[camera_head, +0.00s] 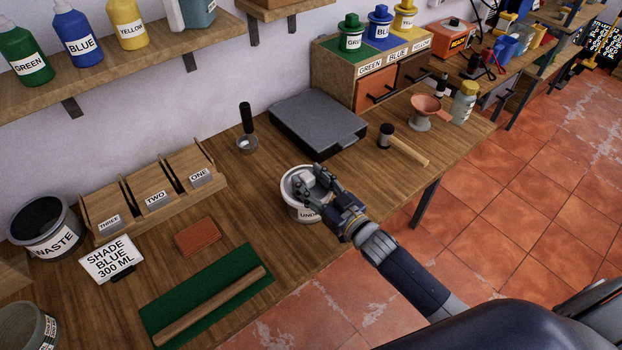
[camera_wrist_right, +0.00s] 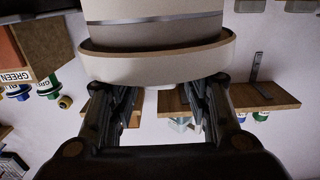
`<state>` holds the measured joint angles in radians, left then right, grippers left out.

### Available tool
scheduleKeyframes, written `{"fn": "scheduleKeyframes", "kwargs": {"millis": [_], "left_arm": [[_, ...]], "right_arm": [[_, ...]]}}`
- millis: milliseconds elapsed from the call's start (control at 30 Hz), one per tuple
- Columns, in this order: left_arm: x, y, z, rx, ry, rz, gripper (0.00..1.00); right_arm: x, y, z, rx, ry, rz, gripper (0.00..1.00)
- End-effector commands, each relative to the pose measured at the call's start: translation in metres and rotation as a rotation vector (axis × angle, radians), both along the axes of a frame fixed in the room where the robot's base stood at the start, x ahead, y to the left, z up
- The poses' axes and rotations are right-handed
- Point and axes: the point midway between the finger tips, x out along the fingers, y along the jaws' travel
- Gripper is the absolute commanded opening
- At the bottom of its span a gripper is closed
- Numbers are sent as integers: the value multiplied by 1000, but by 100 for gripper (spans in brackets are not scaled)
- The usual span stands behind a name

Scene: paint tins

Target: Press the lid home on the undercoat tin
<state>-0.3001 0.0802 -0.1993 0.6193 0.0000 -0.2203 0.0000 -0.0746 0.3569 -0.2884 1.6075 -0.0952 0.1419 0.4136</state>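The undercoat tin (camera_head: 293,207) is a white tin on the bench, with part of its "UND" label showing. My right gripper (camera_head: 314,183) is over its top and hides much of it. In the right wrist view the tin (camera_wrist_right: 155,32) fills the top, with a grey band and a wide pale rim. My right gripper (camera_wrist_right: 162,90) has its fingers spread apart close to that rim, and I see nothing clasped between them. I cannot tell whether they touch it, or how the lid sits. My left gripper is not in view.
A black-headed mallet (camera_head: 408,151) lies right of the tin, and a dark grey flat case (camera_head: 318,122) stands behind it. A green mat (camera_head: 195,312) with a wooden rod and a red-brown block (camera_head: 198,237) lie to the left.

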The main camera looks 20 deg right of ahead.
Motion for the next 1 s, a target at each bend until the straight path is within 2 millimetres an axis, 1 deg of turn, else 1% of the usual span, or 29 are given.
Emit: {"fn": "scheduleKeyframes", "kwargs": {"millis": [300, 433, 567, 800, 900, 1000], "left_arm": [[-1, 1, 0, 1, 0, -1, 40], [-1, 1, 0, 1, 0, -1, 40], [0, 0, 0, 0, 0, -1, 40], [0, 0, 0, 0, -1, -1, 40], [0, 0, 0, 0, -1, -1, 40], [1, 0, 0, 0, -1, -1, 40]], "right_arm": [[0, 0, 2, 0, -4, 0, 51], [-8, -3, 2, 0, -4, 0, 51], [-28, -10, 1, -1, -1, 0, 51], [-74, -27, 0, 0, 0, 1, 51], [-89, -32, 1, 0, 0, 1, 51], [-101, -37, 1, 0, -1, 0, 51]]}}
